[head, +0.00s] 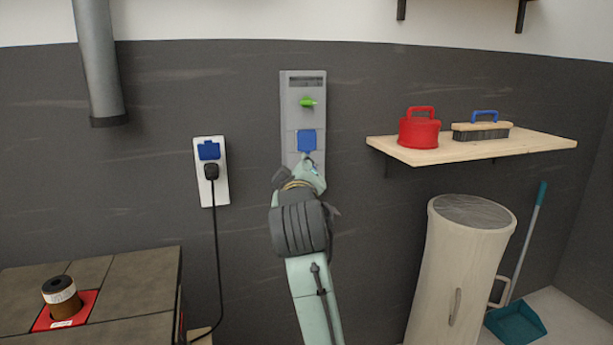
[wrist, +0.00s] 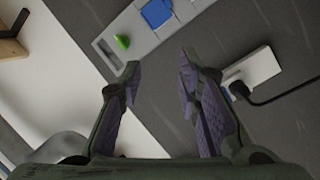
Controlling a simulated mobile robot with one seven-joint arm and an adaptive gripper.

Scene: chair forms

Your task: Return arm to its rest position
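My gripper (head: 310,166) is raised in front of the dark wall, at the lower part of a grey wall panel (head: 288,112) in the head view. My arm reaches up to it from the bottom of the picture. In the wrist view my gripper (wrist: 160,66) is open, with its two fingers apart and nothing between them. The panel (wrist: 140,45) shows beyond the fingertips, with its green knob (wrist: 122,42) and blue cover (wrist: 157,12). Whether the gripper touches the panel cannot be told.
A white socket plate (head: 220,185) with a black plug (head: 211,171) and hanging cord is left of my arm. A wooden shelf (head: 540,144) holds a red container (head: 419,129) and a brush (head: 482,131). A pale bin (head: 460,260) stands lower right, a tiled table (head: 130,280) lower left.

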